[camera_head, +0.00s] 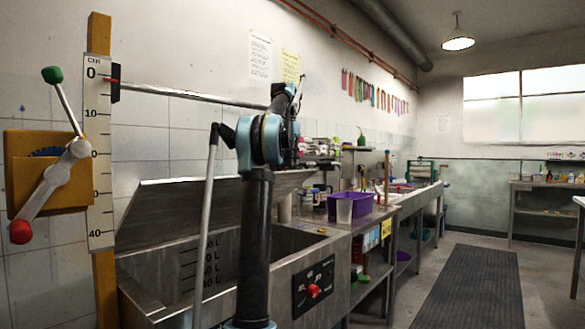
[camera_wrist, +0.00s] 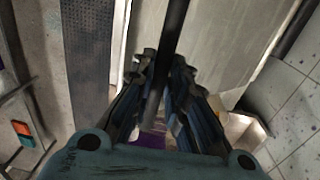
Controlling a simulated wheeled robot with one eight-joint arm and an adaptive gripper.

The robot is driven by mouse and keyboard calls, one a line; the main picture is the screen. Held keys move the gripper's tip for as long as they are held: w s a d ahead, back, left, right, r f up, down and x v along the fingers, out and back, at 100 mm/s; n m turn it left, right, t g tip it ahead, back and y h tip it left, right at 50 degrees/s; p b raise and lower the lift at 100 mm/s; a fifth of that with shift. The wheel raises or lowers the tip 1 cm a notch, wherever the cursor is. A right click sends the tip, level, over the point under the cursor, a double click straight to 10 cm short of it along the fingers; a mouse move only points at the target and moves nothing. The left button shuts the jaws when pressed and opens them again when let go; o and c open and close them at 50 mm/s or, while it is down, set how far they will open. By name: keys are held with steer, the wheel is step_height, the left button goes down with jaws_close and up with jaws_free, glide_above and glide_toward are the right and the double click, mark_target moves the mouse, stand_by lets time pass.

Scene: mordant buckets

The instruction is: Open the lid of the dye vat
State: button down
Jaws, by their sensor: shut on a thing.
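The dye vat (camera_head: 283,282) is a steel tub with litre marks inside, in the lower middle of the head view. Its steel lid (camera_head: 165,212) is tilted up above the tub, and the inside shows beneath it. In the wrist view the lid is a broad grey panel (camera_wrist: 225,45) beside my gripper (camera_wrist: 162,70). My gripper is shut on a dark bar (camera_wrist: 168,38) running along the lid, which looks like its handle. How the bar joins the lid is not clear. In the head view my arm hides part of the lid, and my fingers cannot be made out.
A red-knobbed control panel (camera_head: 313,287) is on the vat's front. A crank (camera_head: 55,180) and cm scale (camera_head: 97,150) stand at the left. A bench with a purple bin (camera_head: 352,205) adjoins the vat. The floor mat (camera_head: 465,285) at right is clear.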

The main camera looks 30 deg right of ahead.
steer(key=shift+w+a+r, duration=0.1)
steer(key=shift+w+a, duration=0.2)
steer(key=shift+w, duration=0.15)
steer(key=c, duration=1.7)
jaws_free()
steer(key=shift+w+a, duration=0.1)
steer(key=shift+o, duration=0.7)
steer(key=shift+w+f, duration=0.25)
steer(key=shift+w, duration=0.05)
steer(key=shift+s, duration=0.1)
steer(key=shift+s+d+r, duration=0.1)
steer(key=shift+d+r, duration=0.05)
steer(key=shift+d, duration=0.05)
